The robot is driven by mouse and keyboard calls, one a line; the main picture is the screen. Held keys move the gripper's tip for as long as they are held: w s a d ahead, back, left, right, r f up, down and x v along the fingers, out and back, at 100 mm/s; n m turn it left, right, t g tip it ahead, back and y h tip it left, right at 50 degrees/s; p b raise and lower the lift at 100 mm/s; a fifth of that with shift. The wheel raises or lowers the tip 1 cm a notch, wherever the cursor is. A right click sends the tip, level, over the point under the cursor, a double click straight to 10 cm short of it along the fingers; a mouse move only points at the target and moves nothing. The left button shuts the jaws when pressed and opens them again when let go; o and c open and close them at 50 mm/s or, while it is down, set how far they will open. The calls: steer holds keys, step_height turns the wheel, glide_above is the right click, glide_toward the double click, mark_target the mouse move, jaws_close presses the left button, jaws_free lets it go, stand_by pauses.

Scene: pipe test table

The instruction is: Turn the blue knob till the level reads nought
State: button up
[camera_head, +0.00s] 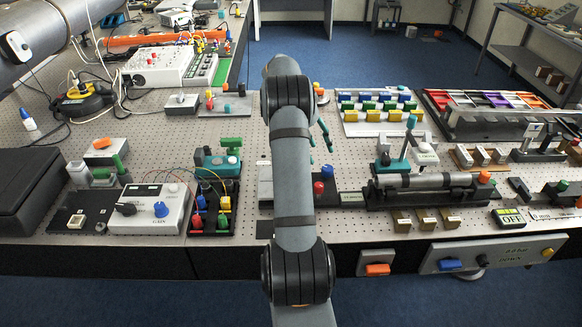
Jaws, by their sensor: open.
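A blue knob (161,209) sits on the right part of the top of a white instrument box (150,222) at the left front of the table. A dark readout (146,190) lies along the box's back edge; its figures are too small to read. A black knob (126,209) is to the left of the blue one. My gripper (320,147) shows teal fingers just right of my arm, partly hidden behind it. It is open, appears empty, and is well to the right of the blue knob and farther back.
Right of the box stands a black rack (211,214) with coloured blocks, and wires run over both. A black case (32,187) lies at the far left. A horizontal pipe (428,181) with fittings occupies the right. Bare perforated tabletop (200,136) shows behind the box.

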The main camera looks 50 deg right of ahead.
mark_target(328, 167)
steer(key=p+x, duration=0.2)
steer(key=x, duration=0.7)
steer(key=shift+s+d+f, duration=0.15)
steer(key=shift+s+d, duration=0.05)
steer(key=shift+d, duration=0.05)
steer(key=shift+w+d, duration=0.1)
steer(key=c, duration=1.1)
